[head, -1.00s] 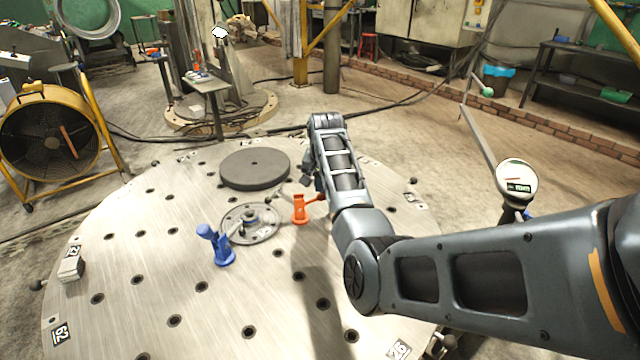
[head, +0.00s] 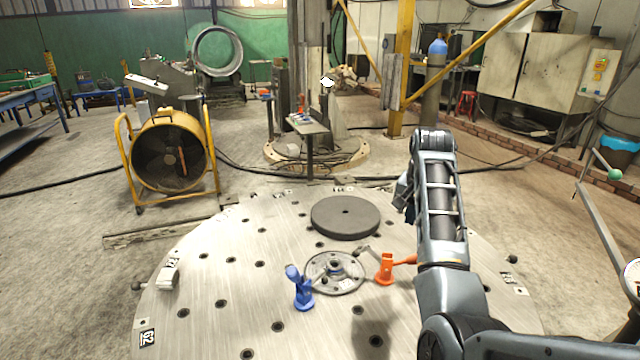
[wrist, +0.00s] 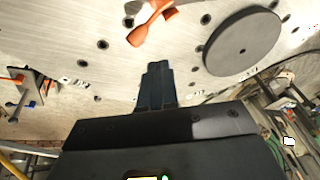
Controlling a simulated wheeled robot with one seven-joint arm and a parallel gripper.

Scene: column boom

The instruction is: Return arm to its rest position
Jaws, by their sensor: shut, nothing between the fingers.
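My arm reaches over the right part of a round metal table (head: 225,300) in the head view, its wrist bent at the top. My gripper (wrist: 157,68) shows in the wrist view, its dark fingers together with nothing between them, above the table surface. In the head view the arm mostly hides the gripper. An orange clamp (head: 386,268) stands on the table just left of my forearm; an orange handle (wrist: 150,25) shows beyond the fingertips in the wrist view. I cannot tell the exact gap between them.
A blue clamp (head: 300,290), a round flange (head: 335,272) and a dark grey disc (head: 345,217) are on the table. A yellow fan (head: 170,150) stands behind left. A yellow post (head: 402,70) rises behind. A gauge (head: 632,275) is at the right edge.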

